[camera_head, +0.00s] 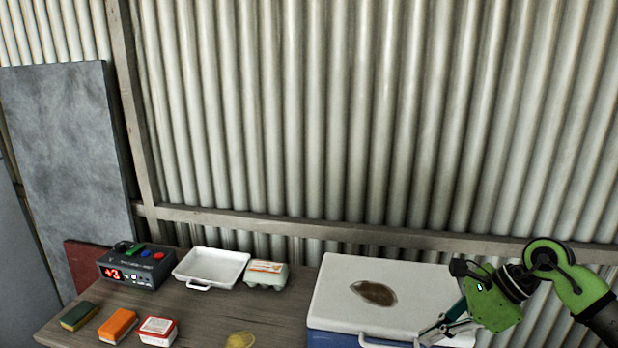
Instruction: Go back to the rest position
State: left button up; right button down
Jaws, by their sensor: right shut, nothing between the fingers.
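My right gripper (437,332) is at the lower right, at the end of my green and black arm. It is shut and empty, and appears over the front right part of the cooler lid. I cannot tell if it touches the lid. My left gripper is outside the view. The cooler (335,338) has a blue body and a closed white lid (427,283) with a brown oval patch (374,292) on it. A white handle shows at its front, partly cut off by the frame's lower edge.
A wooden table (205,313) holds a dark device (136,267) with a red display, a white tray (211,268), an egg carton (267,274), a green-yellow sponge (79,316), an orange block (117,326), a red-white tub (158,331) and a yellow item (240,340). A corrugated wall (330,110) stands behind.

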jog(key=a+r+m+t+y, duration=0.1)
jog(key=a+r+y, duration=0.15)
jog(key=a, duration=0.45)
jog(key=a+r+m+t+y, duration=0.1)
jog(key=a+y, duration=0.2)
jog(key=a, duration=0.3)
jog(key=w+a+r+m+t+y, duration=0.1)
jog(key=a+r+m+t+y, duration=0.45)
jog(key=r+m, duration=0.3)
jog(key=w+d+m+t+h, duration=0.3)
jog(key=d+m+t+h, duration=0.55)
jog(key=m, duration=0.75)
jog(key=s+d+f+m+g+h, duration=0.25)
jog(key=d+f+m+h, duration=0.45)
jog(key=f+m+h, duration=0.5)
jog(key=s+f+m+g+y, duration=0.2)
jog(key=s+f+m+g, duration=0.6)
jog(key=s+f, duration=0.8)
jog(key=s+a+f+m+g, duration=0.2)
jog(key=s+f+g, duration=0.2)
jog(key=s, duration=0.8)
notch_tip(320, 180, down, 26)
jog(key=r+g, duration=0.1)
jog(key=g, duration=0.1)
jog(key=s+d+f, duration=0.3)
jog(key=s+f, duration=1.5)
jog(key=shift+g+y, duration=0.35)
